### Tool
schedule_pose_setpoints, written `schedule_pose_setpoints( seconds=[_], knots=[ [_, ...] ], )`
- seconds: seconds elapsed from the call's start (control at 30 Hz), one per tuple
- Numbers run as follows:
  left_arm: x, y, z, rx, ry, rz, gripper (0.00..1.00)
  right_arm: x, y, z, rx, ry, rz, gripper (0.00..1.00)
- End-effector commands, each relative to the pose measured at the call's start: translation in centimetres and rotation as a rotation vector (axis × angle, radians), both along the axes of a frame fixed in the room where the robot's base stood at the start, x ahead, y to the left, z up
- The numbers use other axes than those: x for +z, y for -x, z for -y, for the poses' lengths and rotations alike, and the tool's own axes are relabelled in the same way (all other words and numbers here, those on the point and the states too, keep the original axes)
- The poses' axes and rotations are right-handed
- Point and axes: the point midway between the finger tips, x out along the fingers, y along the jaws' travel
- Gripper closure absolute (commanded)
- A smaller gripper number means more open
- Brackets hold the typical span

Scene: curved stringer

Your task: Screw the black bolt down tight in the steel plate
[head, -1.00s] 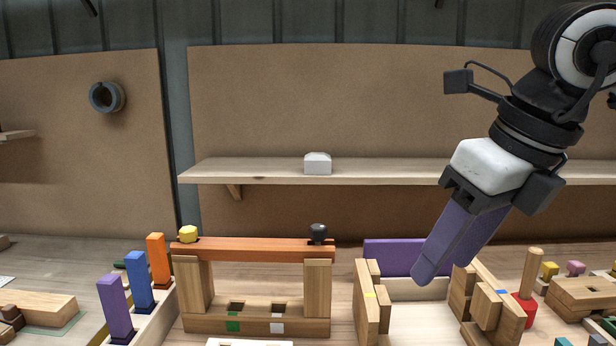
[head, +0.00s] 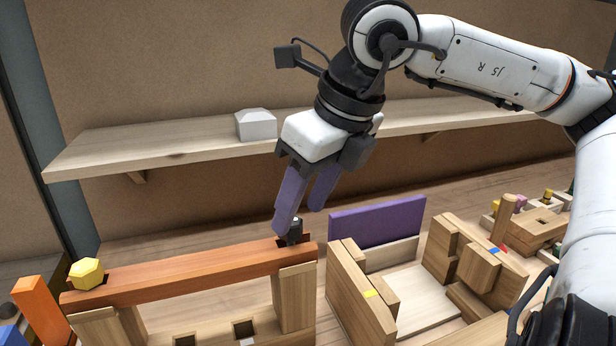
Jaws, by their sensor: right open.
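The black bolt (head: 295,229) stands upright at the right end of an orange-brown beam (head: 190,272), its dark head above the beam's top. I see no clear steel plate under it; the beam looks like wood. My right gripper (head: 303,214) is open, with two purple fingers pointing down at the bolt. The nearer finger overlaps the left side of the bolt head, and the other is behind and to the right, a little higher. I cannot tell whether either finger touches the bolt. My left gripper is not in view.
A yellow bolt (head: 87,273) stands at the beam's left end. An orange block (head: 42,312) is left of it. A purple panel (head: 377,221) and wooden blocks (head: 360,300) stand close on the right. A shelf (head: 170,146) with a white block (head: 256,124) runs behind.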

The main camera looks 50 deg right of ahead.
Motion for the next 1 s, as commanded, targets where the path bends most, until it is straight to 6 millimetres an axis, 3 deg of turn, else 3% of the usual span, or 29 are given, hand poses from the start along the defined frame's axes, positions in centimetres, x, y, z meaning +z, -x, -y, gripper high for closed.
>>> schedule_pose_setpoints(
  seconds=[0.1,0.3,0.63,0.67,0.93,1.0],
  knots=[
    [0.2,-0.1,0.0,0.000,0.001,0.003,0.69,-1.9,-0.6,0.0,0.001,0.000,-0.006,0.52],
    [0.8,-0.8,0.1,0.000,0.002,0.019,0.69,-3.6,-1.4,0.0,0.000,-0.001,-0.002,0.52],
    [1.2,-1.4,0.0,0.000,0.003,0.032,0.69,-4.0,-1.6,0.0,0.000,0.000,0.000,0.52],
    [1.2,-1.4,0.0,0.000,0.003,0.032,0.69,-4.0,-1.6,0.0,0.000,0.000,0.000,0.53],
    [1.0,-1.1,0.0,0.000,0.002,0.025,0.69,-3.9,-1.6,0.0,0.000,0.001,0.000,0.99],
    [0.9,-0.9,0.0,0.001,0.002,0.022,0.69,-4.0,-1.6,0.0,-0.003,0.001,0.001,1.00]
  ],
)
